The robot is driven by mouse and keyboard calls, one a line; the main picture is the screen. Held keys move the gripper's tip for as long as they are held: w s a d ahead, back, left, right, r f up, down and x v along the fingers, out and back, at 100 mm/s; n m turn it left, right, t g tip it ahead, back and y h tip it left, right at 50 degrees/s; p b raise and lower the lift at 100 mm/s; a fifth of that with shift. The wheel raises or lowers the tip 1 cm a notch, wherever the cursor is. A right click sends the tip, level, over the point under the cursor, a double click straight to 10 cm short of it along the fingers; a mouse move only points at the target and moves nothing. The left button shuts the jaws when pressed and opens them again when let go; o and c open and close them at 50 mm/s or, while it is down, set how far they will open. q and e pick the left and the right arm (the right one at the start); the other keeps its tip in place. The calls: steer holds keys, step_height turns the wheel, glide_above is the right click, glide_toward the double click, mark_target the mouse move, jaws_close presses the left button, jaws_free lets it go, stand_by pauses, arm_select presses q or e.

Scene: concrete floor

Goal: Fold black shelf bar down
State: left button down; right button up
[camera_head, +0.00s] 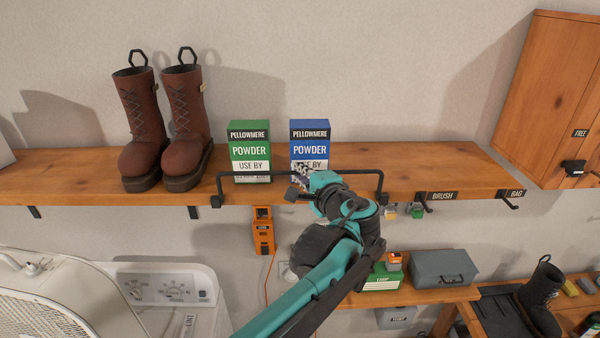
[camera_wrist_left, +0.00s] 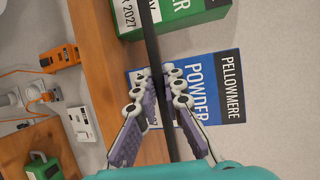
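The black shelf bar (camera_head: 350,171) is a thin U-shaped rail, raised along the front edge of the upper wooden shelf. It passes in front of a green powder box (camera_head: 249,150) and a blue powder box (camera_head: 310,133). My left gripper (camera_head: 298,184) is at the bar's middle, in front of the blue box. In the left wrist view, the bar (camera_wrist_left: 150,35) runs between the two spread fingers of my left gripper (camera_wrist_left: 157,84), with gaps visible beside it. Firm contact is not clear. My right gripper is not in view.
Brown boots (camera_head: 165,125) stand on the shelf (camera_head: 450,170) left of the boxes. Hooks and labels line its right front edge. A wooden cabinet (camera_head: 550,90) hangs at right. Below are a white washer (camera_head: 165,290), an orange device (camera_head: 263,232) and a grey toolbox (camera_head: 443,268).

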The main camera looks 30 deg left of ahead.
arm_select(q)
steer(key=s+d+f+n+t+y+b, duration=0.3)
steer(key=s+f+y+b, duration=0.4)
steer(key=b, duration=1.2)
steer(key=shift+d+f+n+y, duration=0.65)
steer(key=shift+f+n+y, duration=0.45)
steer(key=shift+f+n, duration=0.25)
steer(key=shift+f+b, duration=0.1)
steer(key=shift+b, duration=0.2)
